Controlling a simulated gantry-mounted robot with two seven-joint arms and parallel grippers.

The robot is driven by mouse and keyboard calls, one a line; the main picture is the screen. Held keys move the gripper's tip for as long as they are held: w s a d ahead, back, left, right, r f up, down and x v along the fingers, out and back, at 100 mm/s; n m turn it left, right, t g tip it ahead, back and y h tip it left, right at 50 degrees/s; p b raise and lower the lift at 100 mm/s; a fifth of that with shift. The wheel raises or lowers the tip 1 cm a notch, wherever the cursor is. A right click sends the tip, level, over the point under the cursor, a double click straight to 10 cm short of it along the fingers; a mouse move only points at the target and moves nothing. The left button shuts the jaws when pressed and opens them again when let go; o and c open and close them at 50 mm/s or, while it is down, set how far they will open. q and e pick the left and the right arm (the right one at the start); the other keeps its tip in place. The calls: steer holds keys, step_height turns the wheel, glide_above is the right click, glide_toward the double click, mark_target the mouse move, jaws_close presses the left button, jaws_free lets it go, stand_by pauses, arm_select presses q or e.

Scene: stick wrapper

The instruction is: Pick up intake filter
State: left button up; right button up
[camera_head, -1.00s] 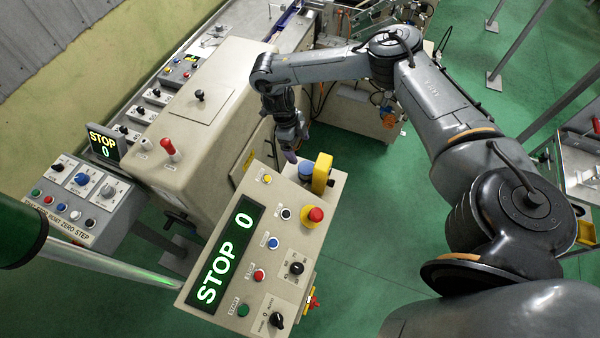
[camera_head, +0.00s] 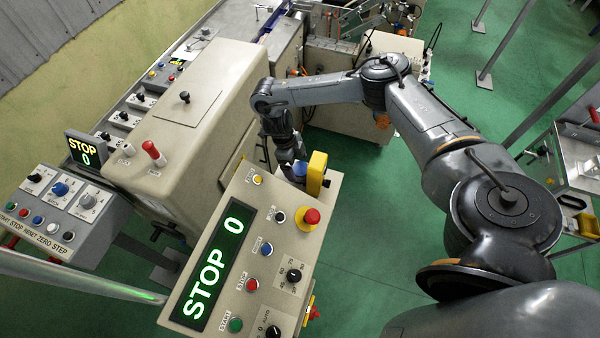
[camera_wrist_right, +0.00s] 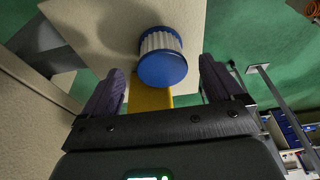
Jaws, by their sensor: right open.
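The intake filter (camera_wrist_right: 161,42) is a short cylinder with white pleats and blue end caps. In the right wrist view it lies just ahead of and between the spread fingers of my right gripper (camera_wrist_right: 161,75), with room on both sides. In the head view its blue end (camera_head: 300,169) shows at the top of the control panel, beside a yellow block (camera_head: 317,172). My right gripper (camera_head: 290,172) is there too, partly hidden behind the panel's edge. It is open and empty. My left gripper is not in view.
The beige control panel (camera_head: 262,215) has a lit STOP 0 display and several buttons, including a red mushroom button (camera_head: 308,219). A beige machine housing (camera_head: 180,125) stands to the left. Green floor (camera_head: 375,225) is open to the right of the panel.

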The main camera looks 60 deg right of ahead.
mark_target(299, 168)
steer(key=b+x, duration=0.1)
steer(key=x, duration=0.3)
steer(key=shift+s+d, duration=0.15)
steer(key=shift+s, duration=0.05)
steer(key=c, duration=1)
steer(key=shift+c, duration=0.2)
steer(key=shift+r, duration=0.15)
